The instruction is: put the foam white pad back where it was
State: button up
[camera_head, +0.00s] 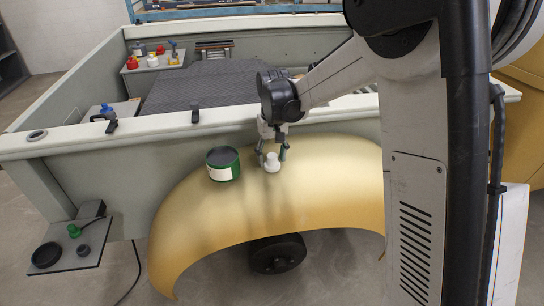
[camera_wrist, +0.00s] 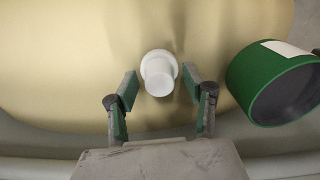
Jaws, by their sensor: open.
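A white pad (camera_head: 272,162) with a round base and a narrower knob stands on the yellow fender (camera_head: 300,190). It also shows in the wrist view (camera_wrist: 158,72), ahead of and between my fingers. My gripper (camera_head: 272,150) is open above the fender, with its two green-lined fingertips apart on either side of the pad in the wrist view (camera_wrist: 158,95). The fingers do not visibly touch the pad. The contact between the pad and the fender is hidden from above.
A green can (camera_head: 223,164) with a white label stands on the fender just left of the pad; it shows close to the right finger in the wrist view (camera_wrist: 275,82). The bed's pale side rail (camera_head: 160,124) runs behind. A small grey shelf (camera_head: 72,246) with dishes is lower left.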

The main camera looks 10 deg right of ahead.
aim_at(273, 155)
jog(key=shift+r, duration=0.1)
notch_tip(273, 155, up, 11)
jog(key=s+d+r+t, duration=0.2)
jog(key=s+d+r, duration=0.1)
jog(key=s+r, duration=0.3)
jog(key=s+d+f+m+t, duration=0.1)
jog(key=s+d+f+t, duration=0.1)
jog(key=s, duration=1)
jog(key=s+d+f+m+t, duration=0.1)
jog(key=s+d+f+t, duration=0.1)
jog(key=s, duration=1)
jog(key=shift+d+f+t, duration=0.15)
jog(key=shift+f+t, duration=0.3)
jog(key=shift+t, duration=0.15)
jog(key=shift+f, duration=0.1)
notch_tip(273, 155, down, 4)
jog(key=b, duration=0.4)
jog(key=shift+r, duration=0.2)
